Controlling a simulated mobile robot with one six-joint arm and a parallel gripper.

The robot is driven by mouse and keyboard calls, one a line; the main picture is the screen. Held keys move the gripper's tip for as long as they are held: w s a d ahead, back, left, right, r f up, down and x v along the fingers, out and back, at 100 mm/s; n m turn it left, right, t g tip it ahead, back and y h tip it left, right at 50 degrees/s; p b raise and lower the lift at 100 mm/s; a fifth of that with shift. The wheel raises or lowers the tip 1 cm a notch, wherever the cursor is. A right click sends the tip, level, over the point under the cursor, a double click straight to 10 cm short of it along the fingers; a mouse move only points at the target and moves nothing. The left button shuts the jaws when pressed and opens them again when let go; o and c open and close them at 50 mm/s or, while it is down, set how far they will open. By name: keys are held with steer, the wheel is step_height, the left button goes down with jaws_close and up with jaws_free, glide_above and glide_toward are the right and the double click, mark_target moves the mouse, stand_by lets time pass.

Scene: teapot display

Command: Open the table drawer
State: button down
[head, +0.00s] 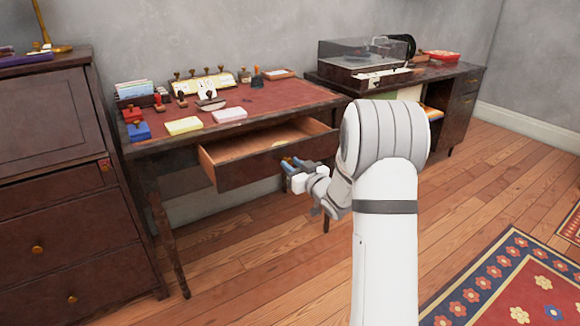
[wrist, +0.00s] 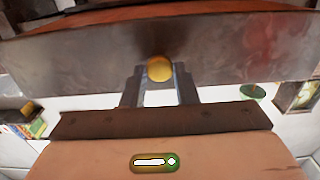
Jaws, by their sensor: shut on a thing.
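The dark wooden table (head: 250,112) has a drawer (head: 255,167) that stands partly pulled out, its pale inside showing above the front panel. My gripper (head: 289,163) is at the outer face of the drawer front, right of its middle in the head view. In the wrist view the drawer front (wrist: 70,60) crosses the picture, and a round brass knob (wrist: 159,68) sits between my gripper's fingertips (wrist: 159,77). My gripper is shut on the knob. In the head view the knob is hidden by the fingers.
Stamps, note pads (head: 184,125) and cards stand on the tabletop. A dark cabinet (head: 65,200) is close on the left, and a sideboard with a record player (head: 365,55) is on the right. The wooden floor (head: 250,270) before the table is clear; a patterned rug (head: 510,285) lies at lower right.

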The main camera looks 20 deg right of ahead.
steer(key=c, duration=1.2)
jaws_free()
steer(key=shift+o, duration=0.2)
steer(key=shift+s+d, duration=0.1)
steer(key=shift+s, duration=0.1)
steer(key=p+v, duration=0.2)
steer(key=v, duration=0.5)
steer(key=shift+s, duration=0.15)
steer(key=shift+r, duration=0.1)
